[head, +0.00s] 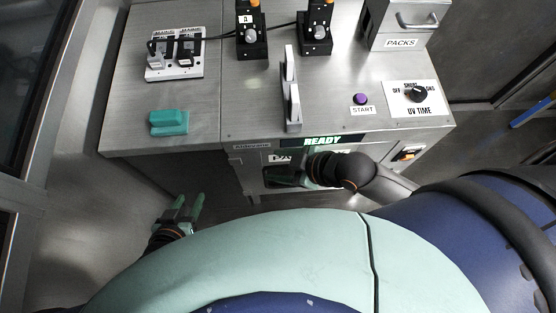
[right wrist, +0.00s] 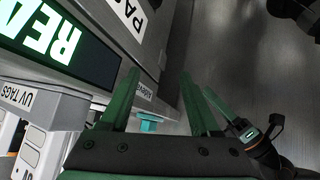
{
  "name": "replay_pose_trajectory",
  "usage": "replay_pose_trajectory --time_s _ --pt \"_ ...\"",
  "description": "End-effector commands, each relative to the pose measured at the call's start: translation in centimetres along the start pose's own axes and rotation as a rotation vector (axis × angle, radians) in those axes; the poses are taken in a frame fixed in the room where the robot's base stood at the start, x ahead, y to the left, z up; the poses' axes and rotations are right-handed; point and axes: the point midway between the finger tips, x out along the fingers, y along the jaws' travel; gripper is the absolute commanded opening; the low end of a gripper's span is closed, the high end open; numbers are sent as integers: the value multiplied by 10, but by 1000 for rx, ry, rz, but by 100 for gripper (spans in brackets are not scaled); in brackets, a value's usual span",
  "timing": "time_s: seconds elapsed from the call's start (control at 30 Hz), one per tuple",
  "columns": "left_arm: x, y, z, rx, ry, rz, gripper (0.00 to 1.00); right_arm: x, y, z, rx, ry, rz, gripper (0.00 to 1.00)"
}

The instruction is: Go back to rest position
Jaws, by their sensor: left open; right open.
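My left gripper (head: 186,208) is low at the left in the head view, over the floor in front of the bench. Its two green fingers stand apart with nothing between them. My right gripper (head: 276,177) is in front of the bench's front face, below the READY display (head: 322,141), pointing left. In the right wrist view its green fingers (right wrist: 158,95) are spread and empty. Whether it touches the bench front cannot be told.
The metal bench (head: 195,100) carries a teal block (head: 169,122), an upright grey bracket (head: 290,95), a white socket board (head: 175,72), two black devices, a purple START button (head: 361,98) and a UV TIME dial (head: 417,94). A PACKS drawer (head: 404,22) stands at the back. Floor at left is clear.

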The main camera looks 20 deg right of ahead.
Motion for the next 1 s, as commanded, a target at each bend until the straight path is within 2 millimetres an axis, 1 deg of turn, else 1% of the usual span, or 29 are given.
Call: replay_pose_trajectory --time_s 0.33,0.47,0.57,0.67,0.83,1.0 --pt "0 0 0 0 0 0 50 0 0 -1 3 -1 1 63" --pt "0 0 0 0 0 0 50 -6 3 -2 50 -31 19 63" --pt "0 0 0 0 0 0 50 -18 10 0 136 -90 55 63" --pt "0 0 0 0 0 0 50 -34 19 8 241 -169 103 63" --pt "0 0 0 0 0 0 50 -62 28 28 402 -286 176 63" --pt "0 0 0 0 0 0 50 -90 31 49 554 -394 241 63"
